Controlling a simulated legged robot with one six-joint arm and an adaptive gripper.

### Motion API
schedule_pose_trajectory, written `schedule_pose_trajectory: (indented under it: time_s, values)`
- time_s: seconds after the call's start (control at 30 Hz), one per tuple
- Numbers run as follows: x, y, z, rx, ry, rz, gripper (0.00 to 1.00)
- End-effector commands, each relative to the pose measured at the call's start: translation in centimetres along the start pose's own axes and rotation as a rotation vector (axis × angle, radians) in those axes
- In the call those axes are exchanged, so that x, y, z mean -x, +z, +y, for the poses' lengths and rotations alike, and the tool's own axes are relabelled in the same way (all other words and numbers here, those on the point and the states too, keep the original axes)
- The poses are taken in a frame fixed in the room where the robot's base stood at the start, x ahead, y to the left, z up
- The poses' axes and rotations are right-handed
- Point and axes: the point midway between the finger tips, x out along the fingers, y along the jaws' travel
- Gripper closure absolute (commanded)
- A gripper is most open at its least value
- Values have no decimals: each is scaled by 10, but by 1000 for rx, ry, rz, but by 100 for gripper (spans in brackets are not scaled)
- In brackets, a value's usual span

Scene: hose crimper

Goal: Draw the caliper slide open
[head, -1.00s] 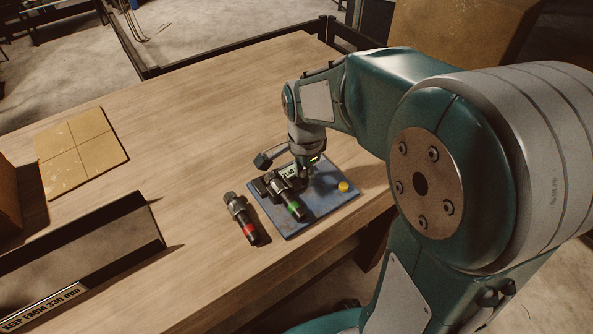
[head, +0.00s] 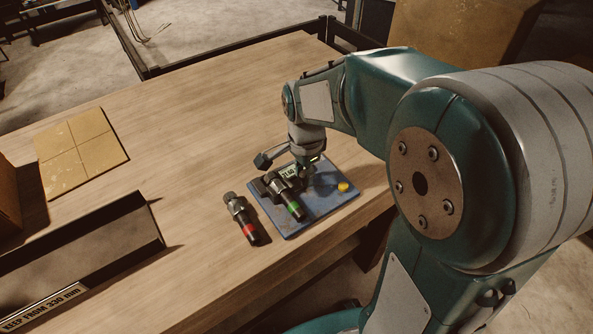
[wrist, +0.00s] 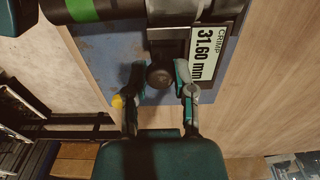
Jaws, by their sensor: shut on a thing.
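The caliper's dark round knob (wrist: 159,76) sits between the fingertips of my gripper (wrist: 160,84) in the wrist view, and my gripper is shut on it. The caliper's display (wrist: 207,55) beside it reads "CRIMP 31.60 mm". The display also shows in the head view (head: 289,172), just left of my gripper (head: 306,172). A dark hose fitting with a green band (head: 293,207) lies across the blue plate (head: 318,208) near the caliper. It crosses the top of the wrist view (wrist: 110,8). My wrist partly hides the caliper in the head view.
A red-banded hose fitting (head: 241,219) lies on the wooden bench (head: 190,150), left of the plate. A yellow button (head: 343,187) is at the plate's right. A grey tray (head: 90,250) and a tan tile (head: 80,153) lie farther left. The bench behind the plate is clear.

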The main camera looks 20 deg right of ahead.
Motion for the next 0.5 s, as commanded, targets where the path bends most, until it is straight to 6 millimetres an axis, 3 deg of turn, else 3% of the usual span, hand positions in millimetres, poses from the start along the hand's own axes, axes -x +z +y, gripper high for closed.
schedule_pose_trajectory:
  time_s: [0.5]
  values:
    - [-1,-9,0,0,0,0,100]
